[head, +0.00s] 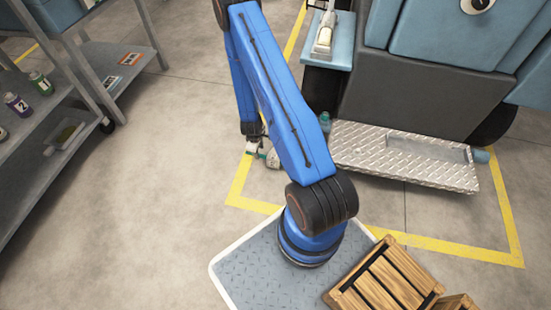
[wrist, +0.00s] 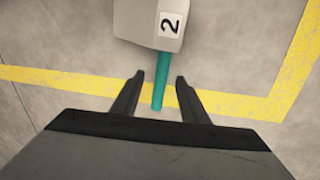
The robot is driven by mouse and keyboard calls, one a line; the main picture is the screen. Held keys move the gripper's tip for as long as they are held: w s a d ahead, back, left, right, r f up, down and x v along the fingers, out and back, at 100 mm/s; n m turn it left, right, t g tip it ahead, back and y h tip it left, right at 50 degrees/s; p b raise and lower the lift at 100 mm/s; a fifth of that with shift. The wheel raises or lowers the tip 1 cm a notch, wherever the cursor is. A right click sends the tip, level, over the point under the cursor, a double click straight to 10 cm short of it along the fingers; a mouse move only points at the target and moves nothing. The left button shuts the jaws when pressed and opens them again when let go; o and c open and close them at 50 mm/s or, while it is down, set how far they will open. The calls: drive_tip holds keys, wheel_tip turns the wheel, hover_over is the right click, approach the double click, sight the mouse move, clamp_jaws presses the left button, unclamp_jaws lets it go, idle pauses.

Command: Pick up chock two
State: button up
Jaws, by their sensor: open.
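Chock two is a pale grey block (wrist: 140,18) with a white label marked 2 and a teal handle (wrist: 159,95). It lies on the floor at the top of the wrist view, its upper part cut off by the frame edge. My gripper (wrist: 159,78) is open, with one finger on each side of the teal handle and a gap visible on both sides. The grey body is beyond the fingertips.
A yellow floor line (wrist: 60,80) runs under the handle. In the head view, a metal tread step (head: 400,155) of a blue-grey machine (head: 420,85) stands to the right of the arm. A shelf (head: 45,115) with bottles is at left. Wooden crates (head: 385,280) are at the front right.

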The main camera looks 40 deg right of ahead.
drive_tip(key=shift+w+d+f, duration=0.1)
drive_tip(key=shift+d+f, duration=0.05)
drive_tip(key=shift+f, duration=0.9)
drive_tip(key=shift+w+d+f, duration=0.1)
drive_tip(key=shift+f, duration=0.95)
drive_tip(key=shift+w+d+f, duration=0.1)
drive_tip(key=shift+d+f, duration=0.05)
drive_tip(key=shift+f, duration=0.9)
clamp_jaws()
